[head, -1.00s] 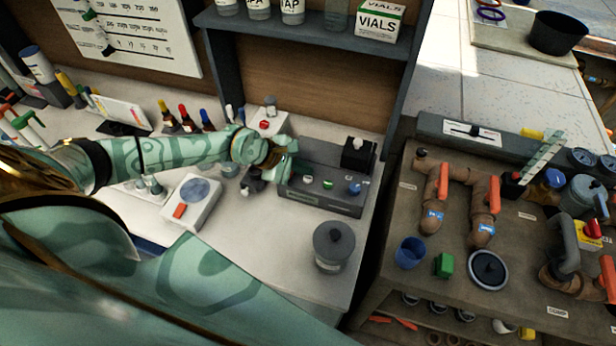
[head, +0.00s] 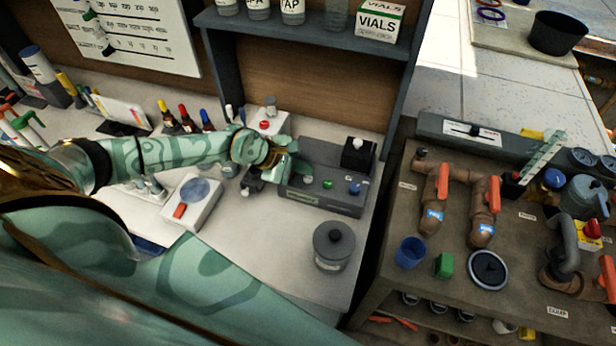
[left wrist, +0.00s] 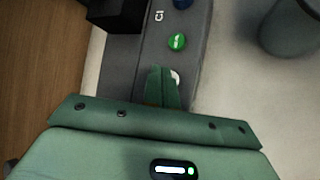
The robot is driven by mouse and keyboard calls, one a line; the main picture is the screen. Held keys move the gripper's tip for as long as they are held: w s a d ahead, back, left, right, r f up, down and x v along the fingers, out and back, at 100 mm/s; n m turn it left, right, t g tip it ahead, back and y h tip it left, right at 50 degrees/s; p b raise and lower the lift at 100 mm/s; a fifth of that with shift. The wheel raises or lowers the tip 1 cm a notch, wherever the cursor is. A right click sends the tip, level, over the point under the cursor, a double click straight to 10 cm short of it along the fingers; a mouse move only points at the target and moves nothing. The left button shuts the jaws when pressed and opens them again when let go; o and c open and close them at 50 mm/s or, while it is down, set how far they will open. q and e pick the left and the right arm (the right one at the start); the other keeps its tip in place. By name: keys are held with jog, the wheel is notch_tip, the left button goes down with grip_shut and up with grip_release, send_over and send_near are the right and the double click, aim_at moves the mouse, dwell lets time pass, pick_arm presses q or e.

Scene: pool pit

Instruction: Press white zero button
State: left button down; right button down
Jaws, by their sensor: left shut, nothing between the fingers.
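A grey box (head: 320,202) on the white bench carries a row of buttons: a white one (head: 306,180), a green one (head: 327,184) and a blue one (head: 354,188). My left gripper (head: 292,168) is shut and empty at the box's left end, beside the white button. In the left wrist view its closed fingertips (left wrist: 161,72) lie over the box top, and the white button (left wrist: 175,78) shows partly from behind them. The green button (left wrist: 177,41) is just beyond the tips. I cannot tell whether the fingers touch the white button. My right gripper is not in view.
A black block with a pale knob (head: 357,154) stands at the box's back right. A lidded grey pot (head: 333,247) stands in front. A white device with a round blue-grey pad (head: 192,200) lies to the left. The bench before the box is mostly clear.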

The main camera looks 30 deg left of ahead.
pick_arm(q)
jog(key=shift+f, duration=0.1)
jog(key=shift+f+b, duration=0.3)
jog(key=shift+b, duration=0.05)
jog(key=shift+f+b, duration=0.4)
jog(key=shift+f, duration=0.1)
dwell(0.6)
jog(key=shift+r, duration=0.1)
jog(key=shift+r+p, duration=0.75)
jog(key=shift+r, duration=0.1)
notch_tip(320, 180, up, 5)
jog(key=p, duration=0.4)
dwell(0.4)
